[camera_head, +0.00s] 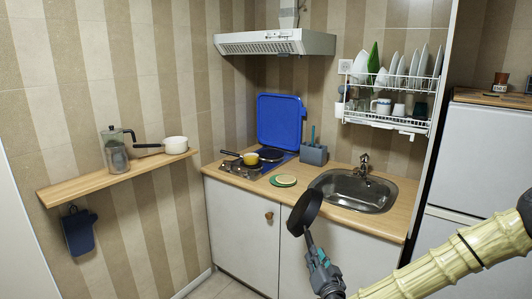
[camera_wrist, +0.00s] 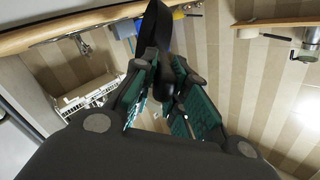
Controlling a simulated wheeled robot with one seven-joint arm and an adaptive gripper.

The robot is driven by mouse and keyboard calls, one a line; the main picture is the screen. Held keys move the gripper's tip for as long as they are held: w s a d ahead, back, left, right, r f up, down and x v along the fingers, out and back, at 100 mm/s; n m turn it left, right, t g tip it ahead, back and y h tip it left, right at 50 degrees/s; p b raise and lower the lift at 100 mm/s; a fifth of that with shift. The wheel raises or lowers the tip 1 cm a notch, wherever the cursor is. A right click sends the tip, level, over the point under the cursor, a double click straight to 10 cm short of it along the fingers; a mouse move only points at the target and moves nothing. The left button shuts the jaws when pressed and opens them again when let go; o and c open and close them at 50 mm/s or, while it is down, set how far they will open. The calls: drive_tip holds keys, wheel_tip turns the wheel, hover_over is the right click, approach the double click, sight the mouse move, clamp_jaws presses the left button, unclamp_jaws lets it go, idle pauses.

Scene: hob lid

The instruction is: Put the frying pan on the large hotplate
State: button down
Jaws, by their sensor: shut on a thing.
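A black frying pan (camera_head: 304,212) is held in the air in front of the counter, tilted so that its round face stands nearly upright. My gripper (camera_head: 310,246) is shut on its handle. In the wrist view the dark handle (camera_wrist: 168,80) runs between the teal-padded fingers, and the pan itself shows only in part at the top. The hob (camera_head: 240,170) is at the counter's left end, with a blue lid (camera_head: 279,122) standing open behind it. A yellow pan (camera_head: 250,159) sits on the hob's left part. A dark round hotplate (camera_head: 271,154) shows right of it.
A green-and-cream round item (camera_head: 284,181) lies right of the hob. A grey utensil holder (camera_head: 314,154) stands behind it, and a sink (camera_head: 352,190) is to the right. A range hood (camera_head: 275,42) hangs above. A wall shelf (camera_head: 110,179) at left holds a coffee maker and white pan.

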drive_tip(key=s+d+f+m+h, duration=0.1)
drive_tip(key=s+d+f+h, duration=0.1)
drive_tip(key=s+f, duration=1.2)
drive_tip(key=shift+s+d+m, duration=0.2)
drive_tip(key=shift+s+m, duration=0.1)
drive_tip(key=shift+s, duration=1.5)
drive_tip(key=shift+a, duration=0.1)
